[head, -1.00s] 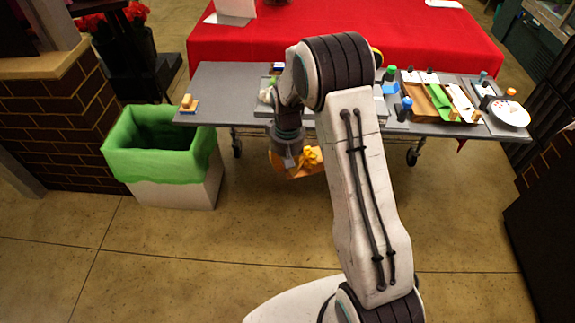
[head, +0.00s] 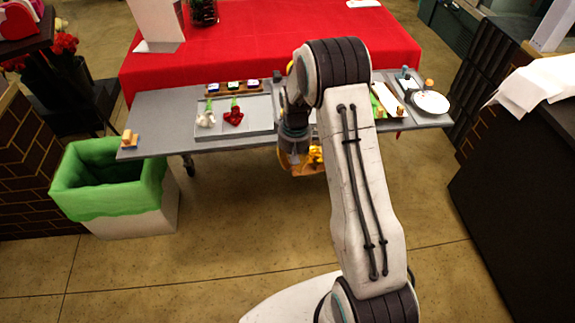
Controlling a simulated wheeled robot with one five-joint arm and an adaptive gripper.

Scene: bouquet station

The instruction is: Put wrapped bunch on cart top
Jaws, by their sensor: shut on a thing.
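My gripper (head: 292,150) hangs at the near edge of the grey cart top (head: 160,120), lower than its surface, partly hidden by my own arm. It is shut on the wrapped bunch, which shows as an orange wrap (head: 308,172) with yellow flowers (head: 315,155). The bunch is in front of the cart and apart from the floor. Its right side is hidden behind my arm. On the cart top, a tray (head: 262,110) holds a white flower (head: 205,115) and a red flower (head: 233,113).
The cart top's left part is bare except for a small orange-and-blue block (head: 129,138). A green-lined bin (head: 105,182) stands at left. A red-covered table (head: 260,50) is behind. A white plate (head: 431,102) lies at the cart's right end. A dark counter (head: 525,170) stands at right.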

